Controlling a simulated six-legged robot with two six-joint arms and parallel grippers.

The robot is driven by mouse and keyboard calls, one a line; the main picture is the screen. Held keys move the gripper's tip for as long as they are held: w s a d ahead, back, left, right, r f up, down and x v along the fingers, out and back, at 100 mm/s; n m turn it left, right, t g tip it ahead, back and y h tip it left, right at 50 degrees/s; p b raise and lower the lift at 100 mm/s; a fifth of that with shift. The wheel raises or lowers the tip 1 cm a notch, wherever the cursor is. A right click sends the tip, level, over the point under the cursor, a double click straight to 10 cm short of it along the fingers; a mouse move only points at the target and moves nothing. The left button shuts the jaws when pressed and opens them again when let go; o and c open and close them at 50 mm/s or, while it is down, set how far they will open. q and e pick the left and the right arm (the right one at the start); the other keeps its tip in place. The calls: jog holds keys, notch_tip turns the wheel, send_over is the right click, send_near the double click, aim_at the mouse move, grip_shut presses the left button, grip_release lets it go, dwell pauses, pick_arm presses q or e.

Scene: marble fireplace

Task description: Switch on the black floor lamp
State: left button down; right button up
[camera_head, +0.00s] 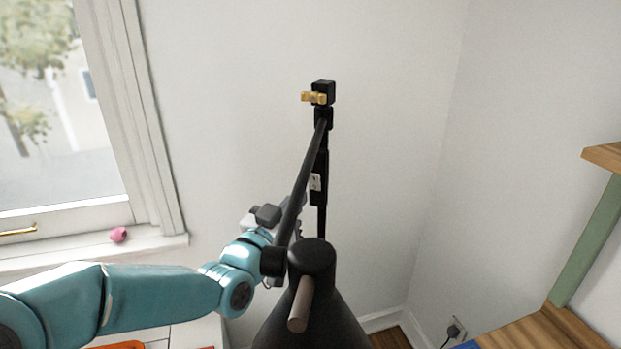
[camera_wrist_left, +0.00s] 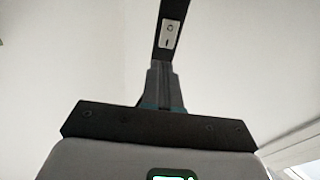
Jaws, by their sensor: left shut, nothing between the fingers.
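The black floor lamp (camera_head: 322,165) stands near the room corner in the head view. Its thin arm slopes down toward me to a dark shade (camera_head: 310,325) in the foreground. A small white switch (camera_head: 316,182) sits on the upright pole and also shows close up in the wrist view (camera_wrist_left: 169,35), with a circle and a line mark. I cannot tell which side is pressed. My left gripper (camera_wrist_left: 163,66) is shut and empty, its tips just below the switch in the wrist view; contact is not clear. In the head view the lamp's arm partly hides it. My right gripper is not in view.
A brass knob (camera_head: 314,98) is at the lamp's top. A window with a pink object (camera_head: 119,234) on its sill is at left. A wooden shelf unit (camera_head: 547,330) stands at right, near a wall plug (camera_head: 453,331). The wall behind is bare.

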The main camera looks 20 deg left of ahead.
aim_at(318, 176)
pick_arm(q)
jog(key=p+x, duration=0.1)
jog(key=x, duration=0.5)
jog(key=shift+w+p, duration=0.1)
jog(key=shift+p, duration=0.2)
jog(key=shift+w+r, duration=0.1)
jog(key=shift+w+r+p, duration=0.15)
jog(key=shift+r+p, duration=0.1)
jog(key=shift+p, duration=0.2)
jog(key=shift+f, duration=0.25)
jog(key=shift+b, duration=0.3)
